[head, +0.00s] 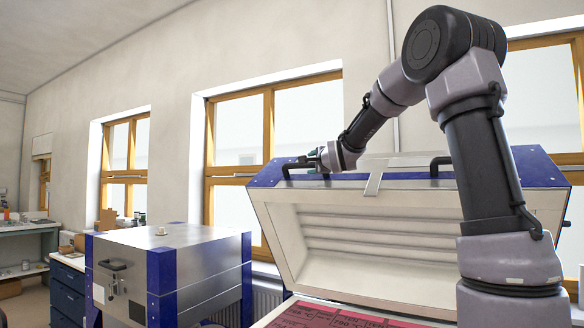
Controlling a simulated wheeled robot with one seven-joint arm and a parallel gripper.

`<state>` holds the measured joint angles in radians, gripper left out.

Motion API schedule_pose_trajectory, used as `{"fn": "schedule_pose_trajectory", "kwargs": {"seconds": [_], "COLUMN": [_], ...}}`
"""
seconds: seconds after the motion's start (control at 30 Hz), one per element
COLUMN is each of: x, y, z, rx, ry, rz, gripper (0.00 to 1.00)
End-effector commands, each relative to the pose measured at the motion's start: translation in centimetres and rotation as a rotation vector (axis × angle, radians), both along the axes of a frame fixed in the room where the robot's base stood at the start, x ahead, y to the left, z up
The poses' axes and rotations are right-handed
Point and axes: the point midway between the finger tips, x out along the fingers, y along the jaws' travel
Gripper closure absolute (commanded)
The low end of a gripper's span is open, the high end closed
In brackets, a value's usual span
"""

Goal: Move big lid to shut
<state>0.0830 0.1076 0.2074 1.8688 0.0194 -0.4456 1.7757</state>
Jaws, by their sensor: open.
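The big lid (345,225) of the kiln stands raised and tilted back at the right of the head view, its pale ribbed inner side facing me. Its upper edge carries a dark left handle (290,168) and a dark right handle (440,162). My gripper (312,159) is open at the left handle, overlapping it in the picture. I cannot tell whether the fingers touch the handle or stand around it. Below the lid is the kiln bed (335,316), with red labelled pieces. My arm hides part of the lid's right side.
A smaller kiln (195,262) with blue corners and a shut top stands to the left, with a small object (161,230) on it. A blue drawer cabinet (67,290) and a workbench (25,228) are further left. Windows line the wall behind.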

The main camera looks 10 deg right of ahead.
Motion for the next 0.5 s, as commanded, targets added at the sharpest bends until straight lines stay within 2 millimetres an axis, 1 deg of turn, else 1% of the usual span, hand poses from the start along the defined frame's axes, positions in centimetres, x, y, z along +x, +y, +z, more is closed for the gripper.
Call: {"fn": "schedule_pose_trajectory", "kwargs": {"seconds": [0.17, 0.4, 0.5], "x": [2.7, 7.2, 8.6], "y": [0.4, 1.2, 1.4], "z": [-0.2, -0.3, -0.3], "rx": [0.0, -0.001, -0.001], "ry": [0.003, 0.003, 0.003], "rz": [0.0, 0.0, 0.0], "gripper": [0.38, 0.38, 0.38]}}
